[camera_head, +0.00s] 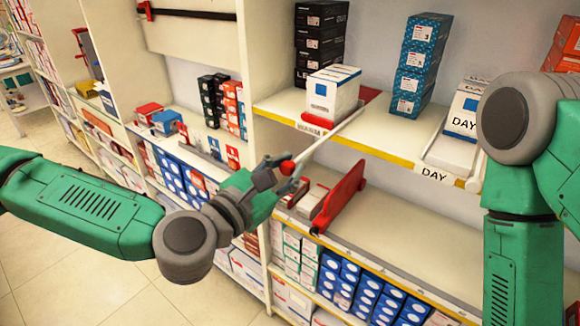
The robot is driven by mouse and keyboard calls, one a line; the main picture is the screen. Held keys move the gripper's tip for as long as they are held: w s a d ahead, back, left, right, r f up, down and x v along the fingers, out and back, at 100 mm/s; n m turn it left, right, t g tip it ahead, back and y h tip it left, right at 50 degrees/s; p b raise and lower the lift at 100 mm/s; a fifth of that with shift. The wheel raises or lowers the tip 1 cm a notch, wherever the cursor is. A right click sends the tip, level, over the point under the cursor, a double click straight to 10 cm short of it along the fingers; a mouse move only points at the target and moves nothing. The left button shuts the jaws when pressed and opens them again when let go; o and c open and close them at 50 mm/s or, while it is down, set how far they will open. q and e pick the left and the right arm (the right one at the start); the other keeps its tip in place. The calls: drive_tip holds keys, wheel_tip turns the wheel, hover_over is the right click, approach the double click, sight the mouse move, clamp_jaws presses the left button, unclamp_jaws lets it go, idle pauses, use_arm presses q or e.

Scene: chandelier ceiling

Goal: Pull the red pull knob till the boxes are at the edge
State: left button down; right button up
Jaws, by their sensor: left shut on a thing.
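The red pull knob (287,167) is at the near end of a thin pale rod (325,141). The rod slants up to the upper shelf (385,130), beside white-and-blue boxes (332,92). A red pusher plate (368,95) shows behind these boxes. The boxes stand close to the shelf's yellow front edge, with a red-and-white label in front of them. My left gripper (284,176) is shut on the knob, out in front of the shelf. My right arm is at the right; its gripper is out of view.
Black boxes (320,38) and blue boxes (420,60) stand farther back on the same shelf. More white boxes (466,108) are at its right, by a "DAY" label. A red divider (340,199) stands on the shelf below. Tiled floor (75,285) is free at lower left.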

use_arm(q)
drive_tip(key=c, duration=1.4)
unclamp_jaws()
drive_tip(key=shift+o, duration=0.2)
drive_tip(key=shift+s+a, duration=0.1)
drive_tip(key=shift+a, duration=0.05)
drive_tip(key=v, duration=0.7)
drive_tip(key=shift+f, duration=0.2)
